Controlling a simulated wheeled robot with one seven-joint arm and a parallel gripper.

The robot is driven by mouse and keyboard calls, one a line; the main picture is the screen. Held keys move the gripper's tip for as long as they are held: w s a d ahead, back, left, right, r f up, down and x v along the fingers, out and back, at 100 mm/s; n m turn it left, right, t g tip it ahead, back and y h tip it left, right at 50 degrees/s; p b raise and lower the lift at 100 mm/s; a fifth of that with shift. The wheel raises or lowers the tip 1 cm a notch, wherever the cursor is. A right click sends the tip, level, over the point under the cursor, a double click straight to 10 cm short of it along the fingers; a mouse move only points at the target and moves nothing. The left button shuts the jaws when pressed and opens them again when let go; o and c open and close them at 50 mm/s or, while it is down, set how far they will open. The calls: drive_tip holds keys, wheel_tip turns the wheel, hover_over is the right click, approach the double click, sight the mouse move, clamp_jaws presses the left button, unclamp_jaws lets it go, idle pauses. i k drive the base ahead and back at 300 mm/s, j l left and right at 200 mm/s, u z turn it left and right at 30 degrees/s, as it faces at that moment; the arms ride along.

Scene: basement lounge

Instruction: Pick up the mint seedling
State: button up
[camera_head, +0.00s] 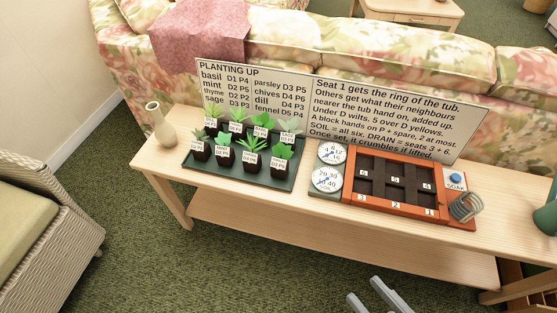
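Several small green seedlings in dark pots stand in two rows on a dark green tray (232,178) on the narrow wooden table. Each pot seems to carry a small white label, too small to read surely, so I cannot tell which one is the mint seedling. One front seedling (250,146) has spiky leaves; another (283,151) has broader leaves. My gripper (365,292) shows at the bottom edge as two grey fingers apart, open and empty. It is in front of the table, right of the tray and away from the seedlings.
An orange planter box (396,208) with dark numbered compartments stands right of the tray, beside two white dials (328,178). A metal coil (466,207) and a blue SOAK button (456,178) are at its right. A lettered board (330,100) stands behind. A beige vase (161,127) is left.

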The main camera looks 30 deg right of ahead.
sight(225, 155)
drive_tip(key=i+j+z, duration=0.55)
drive_tip(key=j, duration=0.15)
drive_tip(key=i+j+z, duration=0.15)
drive_tip(key=j+z, duration=0.15)
drive_tip(key=j, duration=0.15)
